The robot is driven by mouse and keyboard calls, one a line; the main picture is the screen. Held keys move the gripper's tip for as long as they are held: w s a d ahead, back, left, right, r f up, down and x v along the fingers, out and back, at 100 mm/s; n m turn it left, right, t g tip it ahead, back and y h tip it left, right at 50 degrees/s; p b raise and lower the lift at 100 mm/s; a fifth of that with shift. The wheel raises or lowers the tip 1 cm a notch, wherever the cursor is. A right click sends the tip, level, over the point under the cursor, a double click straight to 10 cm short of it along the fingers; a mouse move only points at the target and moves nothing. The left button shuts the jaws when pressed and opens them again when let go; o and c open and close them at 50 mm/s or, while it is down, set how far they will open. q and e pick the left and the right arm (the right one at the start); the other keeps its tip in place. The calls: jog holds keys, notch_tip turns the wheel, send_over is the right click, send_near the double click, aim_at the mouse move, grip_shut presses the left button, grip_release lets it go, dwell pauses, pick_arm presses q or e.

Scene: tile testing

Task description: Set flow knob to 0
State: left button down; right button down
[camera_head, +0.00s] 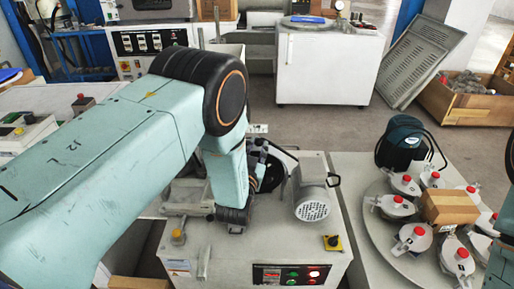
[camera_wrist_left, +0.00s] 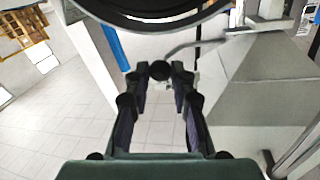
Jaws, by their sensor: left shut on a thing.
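A small round black knob (camera_wrist_left: 160,70) shows between the fingertips of my left gripper (camera_wrist_left: 160,84) in the left wrist view. The fingers are shut on it, one on each side. No scale or pointer on it can be read. In the head view my left arm reaches down over the grey machine (camera_head: 258,245), and its forearm hides much of the gripper and the knob. The machine carries a black disc (camera_head: 281,172) and a grey motor (camera_head: 311,200).
To the right, a round plate (camera_head: 378,226) holds several red-capped grey units and a cardboard box (camera_head: 449,207). Open floor (camera_head: 335,128) lies behind.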

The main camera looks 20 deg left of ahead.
dwell(0.3)
pick_arm(q)
jog(key=a, duration=0.2)
jog(key=shift+s+a, duration=0.35)
jog(key=c, duration=1.1)
grip_release()
jog(key=shift+a, duration=0.1)
jog(key=shift+c, duration=0.2)
jog(key=s+d, duration=0.1)
jog(key=s, duration=1.1)
jog(key=shift+d, duration=0.15)
